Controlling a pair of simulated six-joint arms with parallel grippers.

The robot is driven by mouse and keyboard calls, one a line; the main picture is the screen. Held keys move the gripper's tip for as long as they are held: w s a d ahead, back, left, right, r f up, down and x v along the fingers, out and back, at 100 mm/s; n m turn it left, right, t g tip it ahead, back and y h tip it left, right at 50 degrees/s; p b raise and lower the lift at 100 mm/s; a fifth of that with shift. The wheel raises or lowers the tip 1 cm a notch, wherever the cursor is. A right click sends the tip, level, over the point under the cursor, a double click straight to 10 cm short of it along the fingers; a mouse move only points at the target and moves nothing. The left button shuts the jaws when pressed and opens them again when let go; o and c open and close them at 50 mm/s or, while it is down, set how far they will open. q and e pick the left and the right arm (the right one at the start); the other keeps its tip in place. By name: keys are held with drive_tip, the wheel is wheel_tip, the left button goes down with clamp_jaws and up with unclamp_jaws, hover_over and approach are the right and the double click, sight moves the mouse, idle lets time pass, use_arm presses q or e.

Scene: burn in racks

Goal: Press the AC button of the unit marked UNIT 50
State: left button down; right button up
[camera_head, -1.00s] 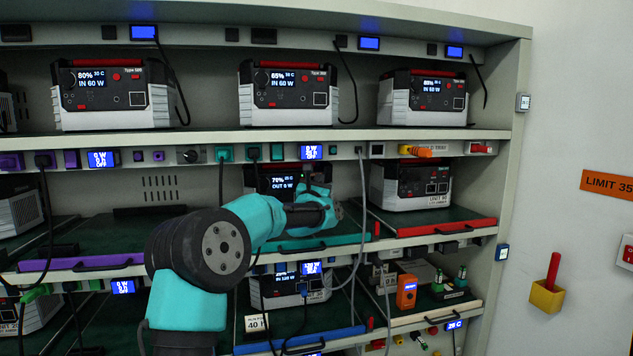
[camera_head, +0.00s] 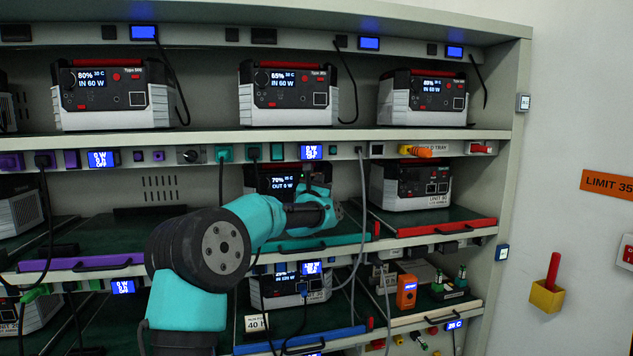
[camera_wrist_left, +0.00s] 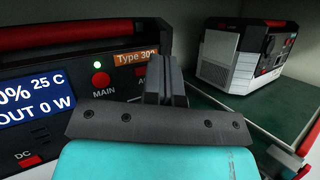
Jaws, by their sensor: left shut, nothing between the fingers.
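A power unit (camera_head: 262,181) stands on the middle shelf behind my left gripper (camera_head: 321,190). Its screen shows 70%, 25 C and OUT 0 W. In the left wrist view its front panel (camera_wrist_left: 65,60) carries an orange Type 300 label. A red MAIN button (camera_wrist_left: 101,80) with a green light is left of my gripper (camera_wrist_left: 166,78). A red button (camera_wrist_left: 142,80), its label mostly hidden but starting with A, is just left of the fingers and partly covered. The fingers are shut and empty; contact with the panel cannot be told. No marking UNIT 50 is readable. My right gripper is not in view.
Another unit (camera_head: 410,188) stands to the right on a red-edged green tray (camera_head: 440,228). Grey cables (camera_head: 361,190) hang just right of my gripper. Several units stand on the top shelf (camera_head: 205,141). A teal tray handle (camera_head: 350,239) lies below the gripper.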

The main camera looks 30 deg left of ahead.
use_arm(q)
drive_tip(key=shift+w+a, duration=0.1)
idle(0.4)
drive_tip(key=shift+w+a, duration=0.25)
drive_tip(key=shift+w+a, duration=0.1)
drive_tip(key=shift+a, duration=0.05)
idle(0.7)
drive_tip(key=shift+s+d, duration=0.4)
drive_tip(key=shift+d, duration=0.15)
drive_tip(key=s+d, duration=0.4)
drive_tip(key=shift+s, duration=0.15)
idle(0.7)
drive_tip(key=shift+d, duration=0.1)
idle(0.4)
